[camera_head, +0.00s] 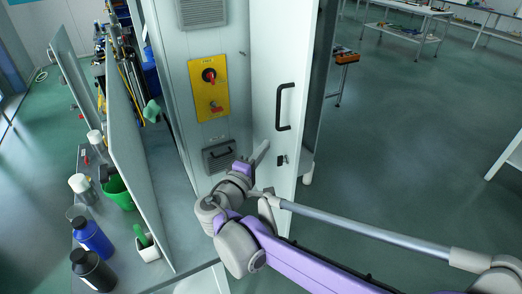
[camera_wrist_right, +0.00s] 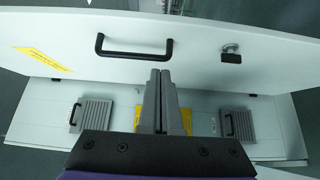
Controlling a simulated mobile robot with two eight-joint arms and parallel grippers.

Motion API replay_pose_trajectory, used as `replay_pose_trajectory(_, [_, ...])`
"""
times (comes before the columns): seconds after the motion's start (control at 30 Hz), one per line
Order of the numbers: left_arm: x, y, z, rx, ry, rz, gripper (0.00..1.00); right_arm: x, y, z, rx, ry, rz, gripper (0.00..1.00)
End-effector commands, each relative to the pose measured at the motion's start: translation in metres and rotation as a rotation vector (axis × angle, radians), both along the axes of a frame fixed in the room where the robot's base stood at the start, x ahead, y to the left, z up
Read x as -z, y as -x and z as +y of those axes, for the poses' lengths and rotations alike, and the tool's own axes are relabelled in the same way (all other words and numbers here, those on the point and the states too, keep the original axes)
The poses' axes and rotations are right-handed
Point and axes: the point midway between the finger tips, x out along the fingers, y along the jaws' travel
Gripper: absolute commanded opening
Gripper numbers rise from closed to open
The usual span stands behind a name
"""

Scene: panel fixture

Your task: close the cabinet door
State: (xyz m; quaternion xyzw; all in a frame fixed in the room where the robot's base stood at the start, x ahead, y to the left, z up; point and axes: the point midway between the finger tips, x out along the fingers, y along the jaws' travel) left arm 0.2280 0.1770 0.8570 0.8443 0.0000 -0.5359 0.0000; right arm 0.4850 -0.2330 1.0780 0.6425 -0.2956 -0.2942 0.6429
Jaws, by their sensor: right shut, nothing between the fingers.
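The white cabinet door (camera_head: 270,60) stands open at an angle beside the grey cabinet panel. It has a black bar handle (camera_head: 284,107) and a small dark lock (camera_head: 282,160) below it. My right gripper (camera_head: 262,152) is shut and empty, in front of the door's lower part, left of the lock. In the right wrist view the closed fingertips (camera_wrist_right: 160,74) overlap the door (camera_wrist_right: 200,55), just below the handle (camera_wrist_right: 134,46) in the picture. The lock (camera_wrist_right: 231,54) is to their right. I cannot tell whether the fingertips touch the door. My left gripper is not visible.
The cabinet panel carries a yellow switch plate (camera_head: 209,88) and vents (camera_head: 219,156). To the left, a bench (camera_head: 190,203) holds bottles, a green cup (camera_head: 118,191) and tools. Open green floor (camera_head: 400,130) lies right of the door, with tables farther back.

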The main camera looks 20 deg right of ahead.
Motion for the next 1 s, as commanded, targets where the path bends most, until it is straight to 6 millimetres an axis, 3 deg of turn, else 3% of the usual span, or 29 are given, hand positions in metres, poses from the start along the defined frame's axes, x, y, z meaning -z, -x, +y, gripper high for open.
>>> replay_pose_trajectory(0.3, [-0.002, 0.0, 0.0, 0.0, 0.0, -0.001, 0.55, 0.0, -0.045, -0.054, 0.005, 0.0, 0.001, 0.0])
replay_pose_trajectory(0.5, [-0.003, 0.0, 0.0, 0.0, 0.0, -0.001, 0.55, 0.0, -0.042, -0.082, 0.003, -0.001, 0.001, 0.0])
replay_pose_trajectory(1.0, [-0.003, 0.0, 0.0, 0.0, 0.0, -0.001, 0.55, 0.0, -0.042, -0.092, 0.0, -0.002, 0.001, 0.0])
